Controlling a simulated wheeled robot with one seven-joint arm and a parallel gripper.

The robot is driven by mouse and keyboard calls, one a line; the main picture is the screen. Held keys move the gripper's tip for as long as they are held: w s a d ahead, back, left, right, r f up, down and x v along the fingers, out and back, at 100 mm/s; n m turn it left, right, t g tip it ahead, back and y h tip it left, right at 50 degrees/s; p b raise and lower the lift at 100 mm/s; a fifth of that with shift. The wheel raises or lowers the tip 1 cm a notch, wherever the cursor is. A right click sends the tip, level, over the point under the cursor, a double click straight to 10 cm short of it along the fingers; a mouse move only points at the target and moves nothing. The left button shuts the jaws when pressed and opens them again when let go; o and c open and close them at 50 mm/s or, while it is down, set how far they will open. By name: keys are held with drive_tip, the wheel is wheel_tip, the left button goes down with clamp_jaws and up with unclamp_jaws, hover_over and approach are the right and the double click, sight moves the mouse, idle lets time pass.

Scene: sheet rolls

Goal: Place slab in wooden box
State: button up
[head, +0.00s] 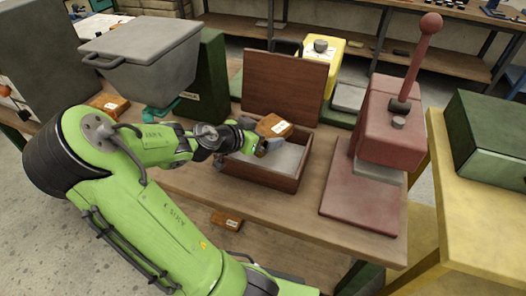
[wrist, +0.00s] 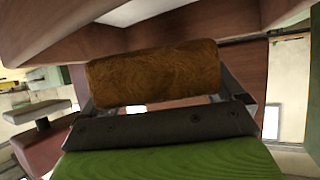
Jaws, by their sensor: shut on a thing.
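The wooden box (head: 260,179) stands on the workbench with its lid (head: 283,86) raised at the back and a pale grey floor inside. My gripper (head: 266,144) is over the box opening and shut on an orange-brown slab with a white label (head: 273,126). The slab is held tilted, near the level of the box rim. In the wrist view the slab (wrist: 153,73) spans between the two fingers. Whether it touches the box cannot be told. Two similar labelled slabs lie on the bench, one at the front (head: 227,220) and one at the back left (head: 108,103).
A red lever press (head: 391,128) stands right of the box. A grey bin with a handle (head: 139,56) and a green housing (head: 207,75) are at the left. A yellow machine (head: 321,56) is behind the lid. The bench's front right is mostly clear.

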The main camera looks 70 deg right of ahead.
wheel_tip(320, 180, down, 4)
drive_tip(key=shift+d+f+b, duration=0.1)
drive_tip(key=shift+f+b, duration=0.05)
drive_tip(key=shift+b, duration=0.65)
drive_tip(key=shift+a+f+b, duration=0.35)
drive_tip(key=shift+f+b, duration=0.3)
drive_tip(key=shift+b, duration=0.1)
drive_tip(key=o, duration=1)
drive_tip(key=shift+r+p, duration=0.2)
drive_tip(key=shift+p, duration=0.1)
drive_tip(key=shift+r+p, duration=0.5)
drive_tip(key=shift+p, duration=0.2)
drive_tip(key=p+v, duration=0.3)
drive_tip(key=v, duration=0.8)
drive_tip(key=shift+w+a+r+p, duration=0.15)
drive_tip(key=shift+r+p, duration=0.1)
drive_tip(key=shift+p, duration=0.05)
